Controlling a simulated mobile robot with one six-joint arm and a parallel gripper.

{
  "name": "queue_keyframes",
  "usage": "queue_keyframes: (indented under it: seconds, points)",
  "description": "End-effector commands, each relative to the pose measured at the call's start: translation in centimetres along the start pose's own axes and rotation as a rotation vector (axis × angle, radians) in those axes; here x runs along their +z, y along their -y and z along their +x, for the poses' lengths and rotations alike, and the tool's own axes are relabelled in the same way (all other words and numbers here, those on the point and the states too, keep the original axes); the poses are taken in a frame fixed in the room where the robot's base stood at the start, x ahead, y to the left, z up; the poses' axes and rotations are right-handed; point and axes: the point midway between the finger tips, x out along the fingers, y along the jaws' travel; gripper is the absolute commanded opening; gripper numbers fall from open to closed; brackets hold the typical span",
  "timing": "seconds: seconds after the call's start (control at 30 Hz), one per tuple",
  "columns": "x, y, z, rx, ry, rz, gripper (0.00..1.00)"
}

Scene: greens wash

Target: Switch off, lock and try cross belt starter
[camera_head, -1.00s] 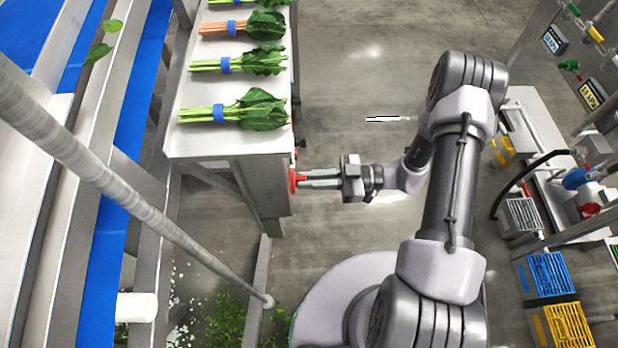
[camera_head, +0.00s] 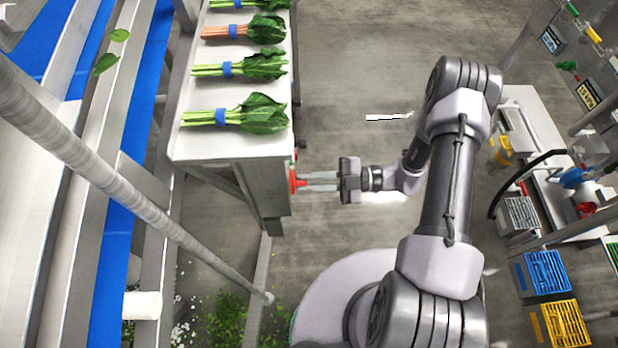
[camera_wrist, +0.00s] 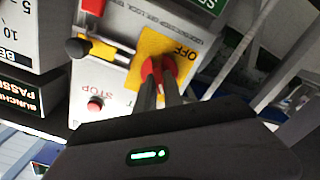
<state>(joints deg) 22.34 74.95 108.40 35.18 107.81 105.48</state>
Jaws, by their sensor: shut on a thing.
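The starter panel (camera_wrist: 118,62) fills the upper middle of the wrist view, upside down, with a yellow plate (camera_wrist: 150,48) marked OFF. My gripper (camera_wrist: 160,82) is shut on the red switch handle (camera_wrist: 168,68) on that plate. In the head view my gripper (camera_head: 312,182) reaches left to the red handle (camera_head: 294,181) at the table's end face. A red stop button (camera_wrist: 95,104) sits beside the handle. A yellow and black part (camera_wrist: 100,50) lies across the panel beside the plate. The fingers partly hide the handle, so its exact angle is unclear.
Bunched greens (camera_head: 235,115) lie on the steel table (camera_head: 230,146) above the switch. A slanted pole (camera_head: 140,205) and blue belt (camera_head: 110,270) are at left. Blue (camera_head: 545,272) and yellow (camera_head: 567,325) crates and a bench (camera_head: 535,110) are at right. Open floor lies between.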

Motion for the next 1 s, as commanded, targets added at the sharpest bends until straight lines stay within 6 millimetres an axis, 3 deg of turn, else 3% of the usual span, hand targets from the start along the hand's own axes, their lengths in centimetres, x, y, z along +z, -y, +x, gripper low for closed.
queue_keyframes:
  seconds: [0.6, 1.0]
  points:
    - [0.05, 0.24, 0.01, 0.001, 0.000, -0.573, 0.00]
    - [0.14, 0.34, 0.01, 0.001, 0.000, -0.841, 0.00]
